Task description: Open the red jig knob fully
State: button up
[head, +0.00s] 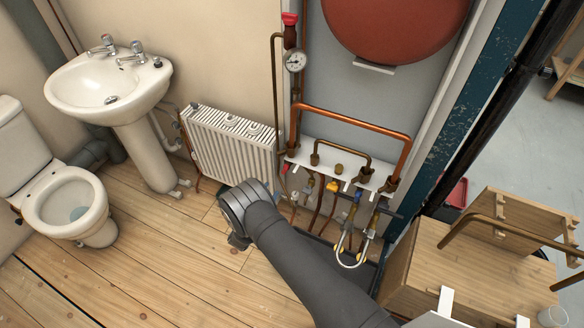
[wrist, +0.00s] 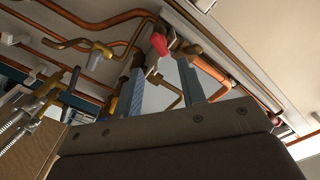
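I cannot tell the exact gap between fingertips and knob. In the head view a small red part (head: 285,168) shows at the left end of the pipe board and appears to be the same knob. My forearm and wrist cover the gripper in that view. How far the knob is turned cannot be told.
Copper pipes (head: 350,122) and a white bracket (head: 330,164) with several valves stand close around. A blue-handled valve (head: 357,190) and braided hoses (head: 349,262) are to the right. A white radiator (head: 230,145) is close on the left. The wooden floor (head: 140,250) is clear.

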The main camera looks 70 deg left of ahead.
aim_at(284, 172)
jog(key=s+d+n, duration=0.4)
jog(key=d, duration=0.1)
jog(key=x, duration=1.1)
jog(key=r+x, duration=0.1)
jog(key=x, duration=0.4)
jog(key=shift+w+a, duration=0.2)
jog(key=shift+w, duration=0.15)
